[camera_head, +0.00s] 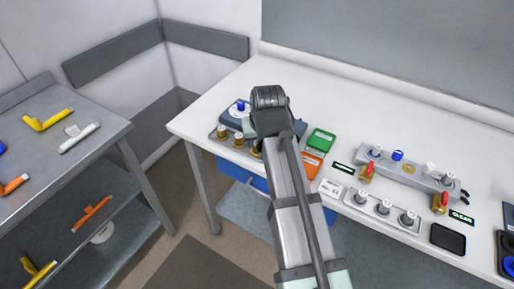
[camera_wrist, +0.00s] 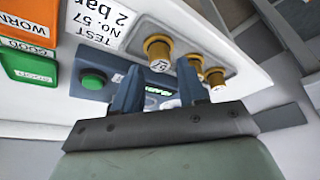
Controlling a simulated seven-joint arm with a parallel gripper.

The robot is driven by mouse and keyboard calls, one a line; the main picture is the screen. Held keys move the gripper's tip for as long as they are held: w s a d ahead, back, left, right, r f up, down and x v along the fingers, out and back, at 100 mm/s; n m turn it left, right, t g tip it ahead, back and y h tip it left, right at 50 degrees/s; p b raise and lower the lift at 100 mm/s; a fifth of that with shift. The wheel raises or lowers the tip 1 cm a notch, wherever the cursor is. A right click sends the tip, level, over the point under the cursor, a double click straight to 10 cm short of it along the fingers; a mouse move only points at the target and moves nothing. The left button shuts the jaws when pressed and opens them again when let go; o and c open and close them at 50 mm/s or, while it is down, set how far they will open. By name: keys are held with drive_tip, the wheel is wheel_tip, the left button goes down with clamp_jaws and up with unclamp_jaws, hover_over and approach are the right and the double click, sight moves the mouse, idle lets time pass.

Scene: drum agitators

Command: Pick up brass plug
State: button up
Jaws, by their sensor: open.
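Three brass plugs stand in a row on a grey rack (camera_head: 212,136) near the table's left front edge. In the head view they are the left plug (camera_head: 222,131), the middle plug (camera_head: 238,140) and the right plug (camera_head: 256,151), the last partly hidden by my arm. In the wrist view the largest plug (camera_wrist: 158,54), with dark marking on its end, shows just beyond my fingertips. The other two plugs (camera_wrist: 197,66) (camera_wrist: 216,78) lie to its right. My gripper (camera_wrist: 158,75) is open, with nothing seen between its fingers. I cannot tell how far it is from the plugs.
A blue-grey device with a green button (camera_wrist: 93,79) is close by my left finger. A green tray (camera_head: 320,141) and an orange tray (camera_head: 312,166) lie right of my arm. A grey fixture (camera_head: 405,172) with valves stands further right. The table's back is clear.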

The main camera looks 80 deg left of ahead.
sight(257, 144)
drive_tip(key=shift+x, duration=1.6)
drive_tip(key=shift+d, duration=0.1)
clamp_jaws()
